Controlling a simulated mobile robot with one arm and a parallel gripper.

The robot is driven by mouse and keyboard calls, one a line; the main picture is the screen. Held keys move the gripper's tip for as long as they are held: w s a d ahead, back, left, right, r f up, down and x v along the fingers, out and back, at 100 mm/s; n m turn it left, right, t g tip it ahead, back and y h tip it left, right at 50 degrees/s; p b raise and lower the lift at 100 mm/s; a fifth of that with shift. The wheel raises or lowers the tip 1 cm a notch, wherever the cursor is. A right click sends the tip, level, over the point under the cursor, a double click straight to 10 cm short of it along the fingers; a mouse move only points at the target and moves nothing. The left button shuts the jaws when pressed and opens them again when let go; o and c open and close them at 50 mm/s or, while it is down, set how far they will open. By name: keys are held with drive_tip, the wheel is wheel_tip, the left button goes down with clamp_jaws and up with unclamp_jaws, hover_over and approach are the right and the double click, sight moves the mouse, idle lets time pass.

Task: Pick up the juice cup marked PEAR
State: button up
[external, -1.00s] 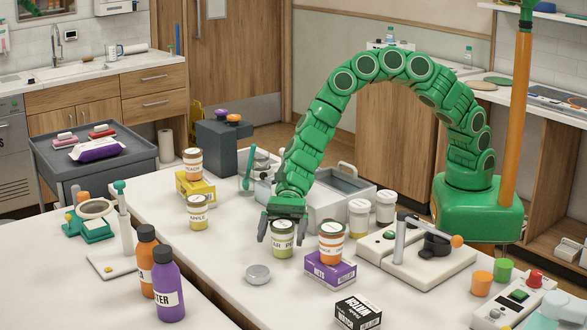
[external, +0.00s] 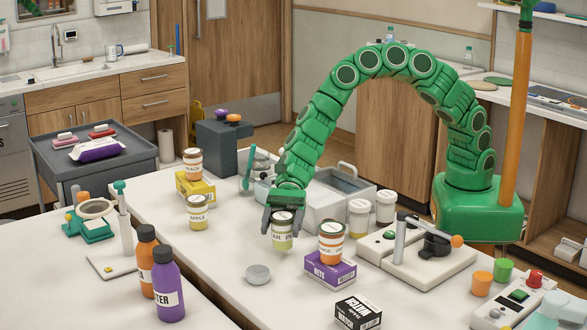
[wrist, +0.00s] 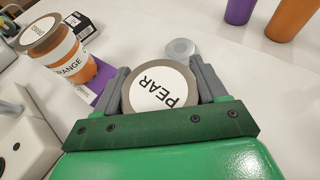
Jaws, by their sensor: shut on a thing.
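The PEAR juice cup (external: 282,234) is pale green with a white label and a brown-rimmed lid. In the wrist view its lid, marked PEAR (wrist: 160,88), sits between the two grey fingers. My gripper (external: 283,226) is shut on the cup from above, one finger on each side. The cup appears to be held a little above the white table (external: 225,262). Its underside is not clearly visible.
The ORANGE cup (external: 331,246) stands on a purple box (external: 330,270) close to the right. The APPLE cup (external: 197,212) and PEACH cup (external: 193,163) are left. A grey bin (external: 320,211) is behind.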

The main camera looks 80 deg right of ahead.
drive_tip(key=s+d+r, duration=0.9)
drive_tip(key=s+r, duration=0.1)
drive_tip(key=shift+s+r, duration=0.3)
drive_tip(key=shift+s, duration=0.05)
